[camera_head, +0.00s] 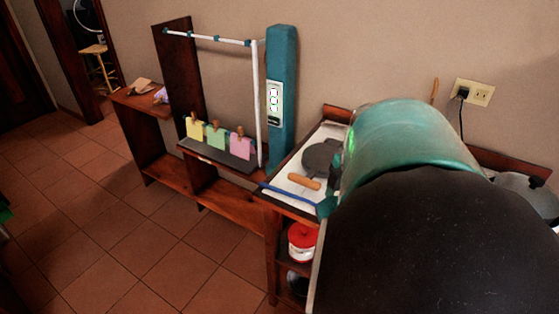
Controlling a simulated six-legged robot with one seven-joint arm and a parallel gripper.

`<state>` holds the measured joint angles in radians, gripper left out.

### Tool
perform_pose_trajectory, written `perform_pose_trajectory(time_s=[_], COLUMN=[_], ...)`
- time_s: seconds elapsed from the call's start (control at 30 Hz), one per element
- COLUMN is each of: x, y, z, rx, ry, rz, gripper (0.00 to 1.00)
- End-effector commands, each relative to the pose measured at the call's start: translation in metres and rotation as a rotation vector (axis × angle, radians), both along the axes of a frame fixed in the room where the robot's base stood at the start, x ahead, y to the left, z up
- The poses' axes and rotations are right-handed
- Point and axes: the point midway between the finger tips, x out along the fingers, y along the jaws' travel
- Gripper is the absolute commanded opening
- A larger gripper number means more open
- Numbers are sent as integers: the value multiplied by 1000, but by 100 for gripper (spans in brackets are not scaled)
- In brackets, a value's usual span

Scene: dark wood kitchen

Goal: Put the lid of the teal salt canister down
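I cannot make out a teal salt canister or its lid with certainty. A large rounded black and teal form, which looks like my own arm close to the camera, fills the right and lower right and hides much of the counter. A small teal piece (327,206) shows at the counter's front edge, beside that form; I cannot tell what it is. My gripper is not visible.
The white counter top (283,181) holds a dark round pan (318,155) and a wooden handle (304,182). A red-and-white container (302,240) sits below. A tall teal post (282,75) stands left, beside a low wooden shelf (232,203). Tiled floor (150,255) is open at left.

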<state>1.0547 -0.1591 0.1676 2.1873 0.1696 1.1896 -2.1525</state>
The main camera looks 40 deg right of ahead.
Motion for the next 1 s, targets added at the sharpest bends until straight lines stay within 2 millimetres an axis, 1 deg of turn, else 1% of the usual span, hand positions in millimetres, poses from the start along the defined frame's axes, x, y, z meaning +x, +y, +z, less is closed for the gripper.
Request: perform_pose_trajectory(time_s=[0.1,0.43,0.6,0.73,0.93,1.0], x=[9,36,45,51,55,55], y=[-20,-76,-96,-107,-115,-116], z=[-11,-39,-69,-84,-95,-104], rx=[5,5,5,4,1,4], ry=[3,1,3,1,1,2], rz=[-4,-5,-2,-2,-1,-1], gripper=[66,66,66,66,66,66])
